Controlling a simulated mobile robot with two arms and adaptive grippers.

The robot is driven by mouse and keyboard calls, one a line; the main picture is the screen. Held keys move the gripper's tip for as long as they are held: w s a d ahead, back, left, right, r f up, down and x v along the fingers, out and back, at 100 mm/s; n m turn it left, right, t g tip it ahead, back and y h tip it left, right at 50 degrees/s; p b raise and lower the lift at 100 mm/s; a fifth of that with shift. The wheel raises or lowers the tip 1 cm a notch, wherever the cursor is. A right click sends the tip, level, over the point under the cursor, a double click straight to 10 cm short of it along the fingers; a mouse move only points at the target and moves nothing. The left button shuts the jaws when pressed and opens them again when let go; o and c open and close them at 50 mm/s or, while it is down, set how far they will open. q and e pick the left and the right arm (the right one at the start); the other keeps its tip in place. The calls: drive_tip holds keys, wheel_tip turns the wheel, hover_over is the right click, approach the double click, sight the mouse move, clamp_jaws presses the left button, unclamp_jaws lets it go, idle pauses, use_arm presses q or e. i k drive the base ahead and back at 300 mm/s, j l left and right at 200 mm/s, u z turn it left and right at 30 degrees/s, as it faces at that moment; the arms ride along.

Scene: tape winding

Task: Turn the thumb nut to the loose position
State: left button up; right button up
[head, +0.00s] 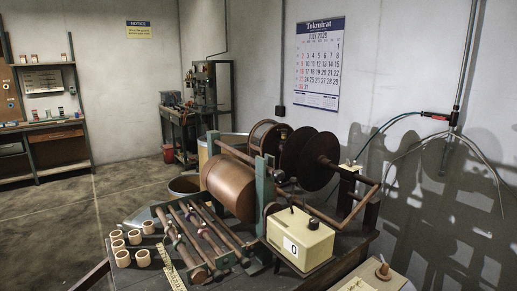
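A winding machine (228,186) with a large brown roller stands on a dark bench in the head view. Dark round discs (322,160) sit on a shaft behind the roller. A cream box (300,240) showing "0" stands at the front, with a small black knob (313,224) on top. I cannot tell which part is the thumb nut or what position it is in. Neither of my grippers is in view.
Several pale rings (134,237) stand on the bench's left, beside dark rods (205,232) and a yellowish ruler-like strip (171,268). A board with a brown peg (383,271) is at the front right. The floor to the left is clear.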

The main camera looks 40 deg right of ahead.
sight(348, 160)
drive_tip(key=k+l+u, duration=0.15)
drive_tip(key=l, duration=0.3)
drive_tip(key=l+u, duration=0.1)
drive_tip(key=l, duration=0.35)
drive_tip(key=k+l+u, duration=0.15)
drive_tip(key=l, duration=0.3)
drive_tip(key=k+l+u, duration=0.15)
drive_tip(key=l, duration=0.25)
drive_tip(key=k+l+u, duration=0.15)
drive_tip(key=l, duration=0.3)
drive_tip(key=k+l+u, duration=0.1)
drive_tip(key=l, duration=0.25)
drive_tip(key=k, duration=0.1)
